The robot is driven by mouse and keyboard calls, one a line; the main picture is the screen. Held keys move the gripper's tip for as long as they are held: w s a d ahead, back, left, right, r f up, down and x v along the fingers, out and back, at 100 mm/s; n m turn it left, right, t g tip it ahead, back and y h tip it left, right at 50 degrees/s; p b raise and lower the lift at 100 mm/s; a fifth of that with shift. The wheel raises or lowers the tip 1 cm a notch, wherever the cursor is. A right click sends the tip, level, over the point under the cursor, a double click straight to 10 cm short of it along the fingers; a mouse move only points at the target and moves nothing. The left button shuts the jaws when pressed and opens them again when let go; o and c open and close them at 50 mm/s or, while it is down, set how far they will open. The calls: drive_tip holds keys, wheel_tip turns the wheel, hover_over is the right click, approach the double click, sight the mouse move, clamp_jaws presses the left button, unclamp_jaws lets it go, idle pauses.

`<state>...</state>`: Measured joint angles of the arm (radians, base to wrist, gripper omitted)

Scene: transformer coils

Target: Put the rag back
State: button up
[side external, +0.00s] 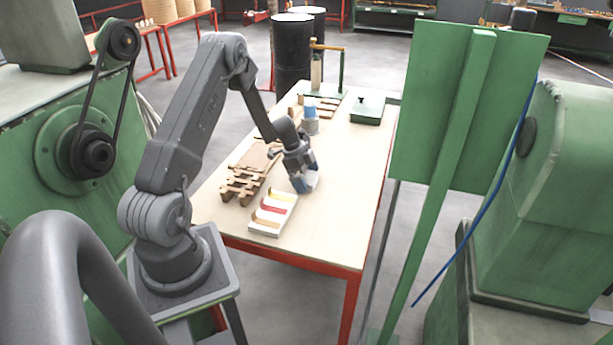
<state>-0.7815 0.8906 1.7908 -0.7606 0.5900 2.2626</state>
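My gripper (307,184) points down over the table, just above and right of the far end of a white holder. Its fingertips are small and partly hidden, and I cannot tell whether they are open or shut. A pale grey-blue patch shows at the fingers; I cannot tell whether it is cloth or part of the gripper. No rag can be made out for certain. A light blue item (310,107) sits on a grey round base farther back on the table; it is too small to identify.
The white holder (265,230) has yellow, red and tan pieces in it. Notched wooden parts (240,188) lie to its left. A green box (368,110) and a green stand (341,75) are at the back. The table (350,190) is clear on the right.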

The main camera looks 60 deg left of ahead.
drive_tip(key=v, duration=1.2)
drive_tip(key=w+d+r+n, duration=0.1)
drive_tip(key=d+r+n, duration=0.1)
drive_tip(key=d+r, duration=0.75)
drive_tip(key=s+d+r+n+y, duration=0.15)
drive_tip(key=s+d+r, duration=0.3)
drive_tip(key=d, duration=0.55)
drive_tip(key=s+d+r+n+y, duration=0.1)
drive_tip(key=s+d+r+n, duration=0.3)
drive_tip(key=d, duration=0.5)
drive_tip(key=s+d+r+n+t, duration=0.2)
drive_tip(key=s+d, duration=0.3)
drive_tip(key=s, duration=0.4)
drive_tip(key=shift+y, duration=0.35)
